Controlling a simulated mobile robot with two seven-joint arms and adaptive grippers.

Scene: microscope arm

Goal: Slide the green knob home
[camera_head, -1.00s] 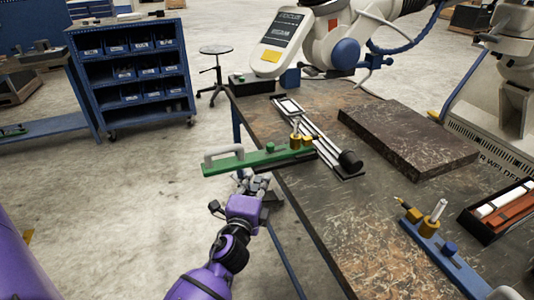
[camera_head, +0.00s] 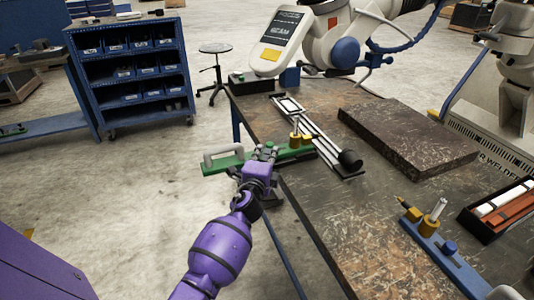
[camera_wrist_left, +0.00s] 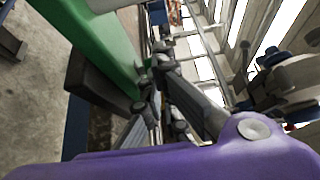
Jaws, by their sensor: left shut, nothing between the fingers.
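A green bar (camera_head: 222,165) with a grey handle at its left end lies across the table's left edge and sticks out past it. Brass posts (camera_head: 300,138) stand at its right end. My left gripper (camera_head: 264,151) is at the middle of the bar, against or just over its near side; exact contact cannot be told. It is shut and empty. The green knob, a small bump on the bar, is largely hidden behind the gripper. In the left wrist view the green bar (camera_wrist_left: 95,45) runs beside my left fingers (camera_wrist_left: 152,78). My right gripper is not in view.
A metal rail with a black round end (camera_head: 350,160) lies behind the bar. A blue bar with a blue knob (camera_head: 449,247) and brass posts lies at the right front. A dark slab (camera_head: 410,135) sits farther back. The table's front middle is clear.

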